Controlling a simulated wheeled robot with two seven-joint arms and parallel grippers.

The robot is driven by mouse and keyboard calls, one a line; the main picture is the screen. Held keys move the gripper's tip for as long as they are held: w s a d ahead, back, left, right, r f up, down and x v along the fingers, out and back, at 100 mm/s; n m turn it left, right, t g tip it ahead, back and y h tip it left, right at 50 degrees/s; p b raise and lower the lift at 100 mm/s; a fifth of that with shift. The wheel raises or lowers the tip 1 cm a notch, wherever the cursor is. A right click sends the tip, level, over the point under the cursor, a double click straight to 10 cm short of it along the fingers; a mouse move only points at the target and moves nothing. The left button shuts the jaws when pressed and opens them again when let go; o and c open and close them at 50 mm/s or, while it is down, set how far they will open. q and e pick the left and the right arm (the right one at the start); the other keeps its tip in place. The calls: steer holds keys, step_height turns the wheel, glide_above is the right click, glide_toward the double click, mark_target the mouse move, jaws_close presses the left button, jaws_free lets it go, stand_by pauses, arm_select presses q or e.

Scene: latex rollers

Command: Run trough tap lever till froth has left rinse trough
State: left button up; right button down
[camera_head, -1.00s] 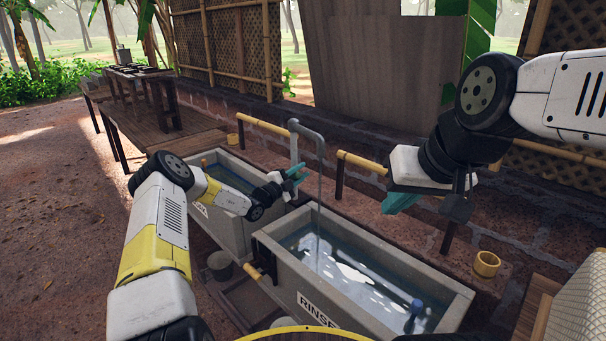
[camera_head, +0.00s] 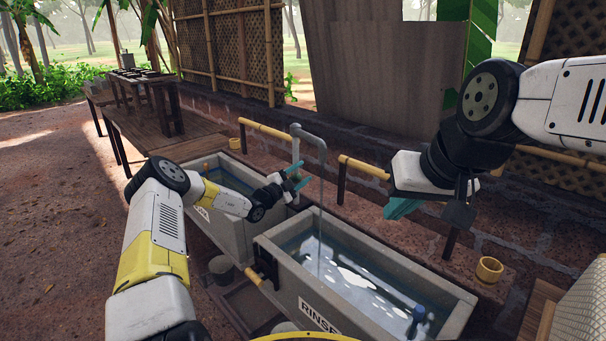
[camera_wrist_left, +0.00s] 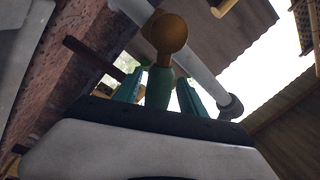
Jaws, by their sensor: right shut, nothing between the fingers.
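The rinse trough (camera_head: 288,283) is a grey concrete basin labelled RINSE. White patches (camera_head: 357,287) lie on its water; I cannot tell froth from glare. The grey spout pipe (camera_head: 322,165) sends a thin stream (camera_head: 320,245) into it. My left gripper (camera_head: 299,180) is at the pipe's upright. In the left wrist view, the tap lever, with a brownish-yellow round knob (camera_wrist_left: 166,32) and a green stem (camera_wrist_left: 158,90), stands between its spread teal fingers (camera_wrist_left: 160,92), with a gap on the right side. My right gripper (camera_head: 402,208) is shut and empty above the trough's far side.
A second trough (camera_head: 222,225) adjoins on the left. A yellow cup (camera_head: 489,269) stands right of the trough. Bamboo rails (camera_head: 363,166) run behind. A bench (camera_head: 140,130) stands back left.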

mark_target(293, 180)
arm_select(q)
steer(key=shift+f, duration=0.1)
steer(key=v, duration=0.7)
steer(key=shift+s+a, duration=0.25)
steer(key=shift+s, duration=0.05)
steer(key=shift+s, duration=0.1)
steer(key=c, duration=0.6)
steer(key=shift+s+a+f+m, duration=0.15)
steer(key=shift+f+m, duration=0.1)
steer(key=shift+m, duration=0.25)
steer(key=c, duration=0.3)
steer(key=s+a+f+m, duration=0.1)
steer(key=s+m, duration=0.1)
steer(key=m, duration=0.2)
steer(key=s+a+f+m+t, duration=0.1)
steer(key=s+f+m, duration=0.1)
steer(key=m, duration=0.3)
steer(key=s+a+f+m+t, duration=0.1)
steer(key=s+m, duration=0.1)
steer(key=m, duration=0.2)
steer(key=shift+s+a+f+m, duration=0.2)
steer(key=shift+s+a+m, duration=0.05)
steer(key=shift+a+m, duration=0.15)
jaws_close()
steer(key=shift+s+a+f+m, duration=0.1)
steer(key=shift+s+m, duration=0.2)
steer(key=shift+m, duration=0.4)
steer(key=x, duration=1)
steer(key=shift+y, duration=0.3)
